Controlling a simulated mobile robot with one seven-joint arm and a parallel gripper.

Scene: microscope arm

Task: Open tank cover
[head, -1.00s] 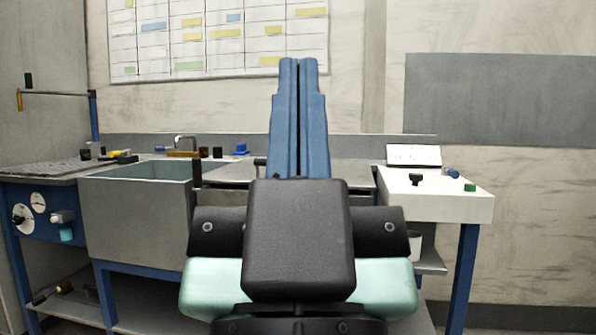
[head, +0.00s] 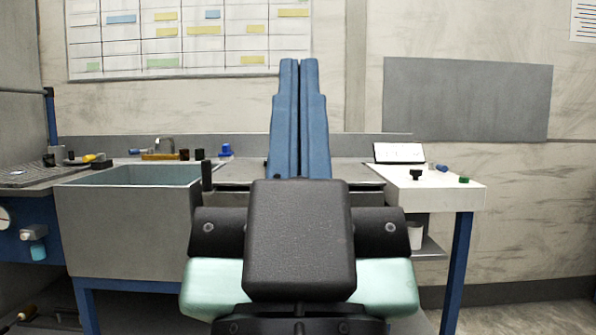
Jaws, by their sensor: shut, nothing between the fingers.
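My gripper (head: 299,66) points up in the middle of the head view, its two blue fingers pressed together and empty. A flat grey panel (head: 240,174) lies behind and below it, level with the bench top; it may be the tank cover. My gripper and arm hide its middle, so I cannot tell its handle or hinge. A dark upright post (head: 206,176) stands at its left end. A grey tank-like basin (head: 125,232) with an open, bluish inside is to the left of the panel. My gripper appears apart from all of these.
A white worktop (head: 440,197) at the right holds a black knob (head: 416,174), a tilted white display (head: 399,153) and small blue and green parts. A blue-fronted bench (head: 28,248) is at far left. Floor at right looks clear.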

